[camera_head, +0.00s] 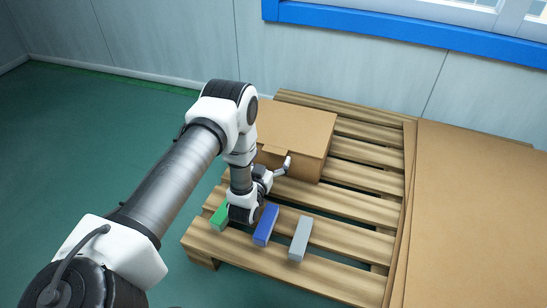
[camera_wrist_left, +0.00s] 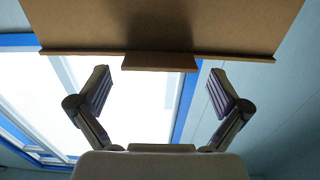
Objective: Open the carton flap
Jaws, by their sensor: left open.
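A closed brown carton (camera_head: 297,127) sits on the wooden pallet. Its top flap shows a small tab at the front edge, partly hidden by my left arm. My left gripper (camera_head: 284,170) is at the carton's front face, near the tab. In the left wrist view, the brown flap (camera_wrist_left: 215,25) fills the top and its tab (camera_wrist_left: 160,62) projects toward my left gripper (camera_wrist_left: 160,88). The two fingers are spread wide, one to each side of the tab, with nothing between them. My right gripper is not in view.
The slatted pallet (camera_head: 345,205) also bears a green block (camera_head: 219,217), a blue block (camera_head: 266,225) and a grey block (camera_head: 300,239) along its front. A large brown box (camera_head: 480,200) stands at the right. The green floor (camera_head: 90,130) at left is clear. A blue-framed window (camera_head: 410,32) is behind.

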